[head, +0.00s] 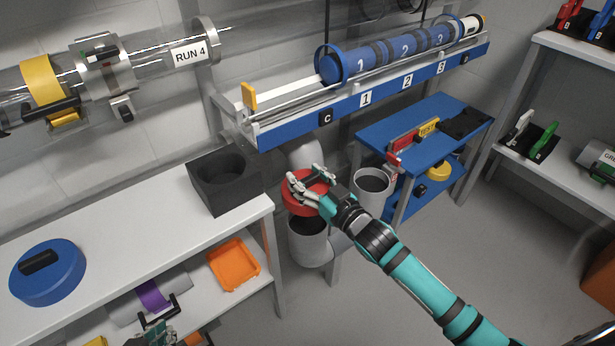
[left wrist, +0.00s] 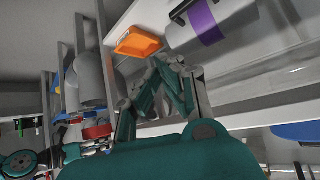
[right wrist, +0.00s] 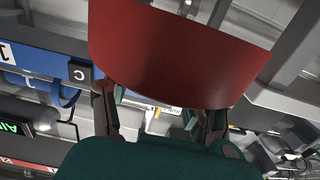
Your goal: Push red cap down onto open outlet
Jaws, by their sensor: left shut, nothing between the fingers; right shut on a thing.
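The red cap (head: 298,202) is in my right gripper (head: 308,178), which is shut on it. It fills the top of the right wrist view (right wrist: 180,50) and shows small in the left wrist view (left wrist: 97,132). In the head view the cap overlaps the back of a grey upright outlet pipe (head: 308,248) with a dark open mouth. The front of that mouth shows below the cap; I cannot tell whether they touch. My left gripper (head: 158,332) is low by the bottom edge of the head view. In the left wrist view (left wrist: 170,68) it is shut and empty.
A second open grey outlet (head: 371,182) stands to the right. A black socket block (head: 222,180) and a blue lid (head: 47,272) sit on the white bench. An orange tray (head: 233,264) lies on the lower shelf. A blue rail (head: 350,107) runs above.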

